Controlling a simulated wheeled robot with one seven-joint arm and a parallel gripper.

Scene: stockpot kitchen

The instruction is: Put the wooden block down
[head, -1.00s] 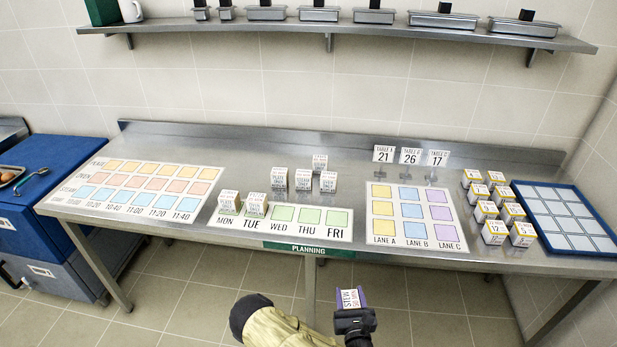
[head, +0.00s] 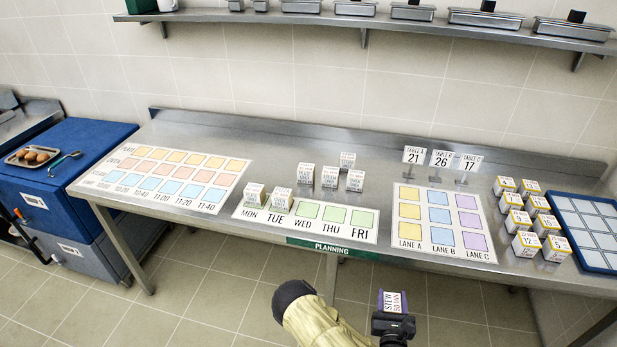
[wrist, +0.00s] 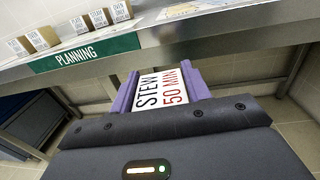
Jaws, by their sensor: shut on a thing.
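The block in my gripper has a white face reading "STEW 50 MIN" (wrist: 164,92), with purple parts on both sides of it. It also shows in the head view (head: 394,303). My gripper (head: 393,312) is shut on it, in front of the steel table's near edge and over the floor. In the wrist view my gripper (wrist: 160,98) points at the underside of the table front. The planning board (head: 306,222) has MON to FRI spaces. Blocks stand at MON (head: 254,196) and TUE (head: 281,199); WED, THU and FRI show bare green squares.
Several labelled blocks (head: 330,176) stand behind the planning board. A time grid (head: 165,178) lies left, a lane board (head: 440,225) right. Yellow-edged blocks (head: 526,243) stand beside a blue tray (head: 590,225). Table signs (head: 440,159) stand behind the lanes. Bare steel lies between the boards.

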